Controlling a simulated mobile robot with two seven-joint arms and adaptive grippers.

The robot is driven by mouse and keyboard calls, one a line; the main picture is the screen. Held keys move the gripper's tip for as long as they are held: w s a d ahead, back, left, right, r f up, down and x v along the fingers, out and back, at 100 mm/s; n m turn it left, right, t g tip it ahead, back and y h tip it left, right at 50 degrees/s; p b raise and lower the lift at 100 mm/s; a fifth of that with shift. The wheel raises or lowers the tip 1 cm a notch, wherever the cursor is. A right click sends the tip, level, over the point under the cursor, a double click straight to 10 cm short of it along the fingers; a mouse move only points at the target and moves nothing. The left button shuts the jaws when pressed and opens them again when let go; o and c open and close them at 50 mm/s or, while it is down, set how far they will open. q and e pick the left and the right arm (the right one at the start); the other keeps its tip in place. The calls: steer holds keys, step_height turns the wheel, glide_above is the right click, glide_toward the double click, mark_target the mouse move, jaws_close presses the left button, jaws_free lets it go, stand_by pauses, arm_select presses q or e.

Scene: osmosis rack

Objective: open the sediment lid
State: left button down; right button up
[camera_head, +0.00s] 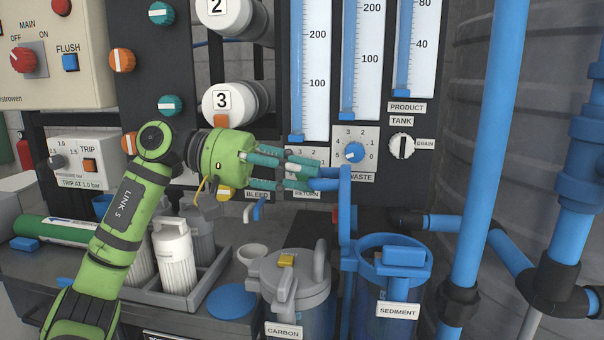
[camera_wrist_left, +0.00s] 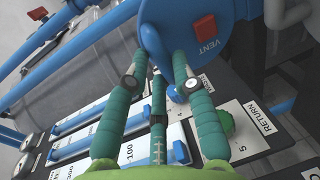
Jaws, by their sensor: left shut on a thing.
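The sediment housing (camera_head: 392,292) is a clear blue canister with a blue rim and a SEDIMENT label, right of centre in the head view. Its blue lid (camera_head: 345,222) stands up nearly edge-on at the left side of the rim, so the housing's mouth is uncovered. My left gripper (camera_head: 312,177) is shut on the blue part at the lid's upper end, left of the upright plate. In the left wrist view the lid (camera_wrist_left: 172,28) shows its rounded face with a red VENT button, and the gripper's fingers (camera_wrist_left: 168,82) close at its edge. The exact grip is partly hidden.
The grey carbon housing (camera_head: 298,285) stands left of the sediment housing. The gauge panel (camera_head: 320,158) with RETURN and WASTE knobs is close behind the gripper. Blue pipes (camera_head: 490,130) rise at right. A grey tray (camera_head: 205,285) holds white cartridges (camera_head: 175,257).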

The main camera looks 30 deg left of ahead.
arm_select(q)
steer(key=shift+d+f, duration=0.15)
steer(key=shift+f, duration=0.55)
steer(key=c, duration=1.3)
jaws_free()
steer(key=shift+o, duration=1.4)
steer(key=shift+r, duration=0.15)
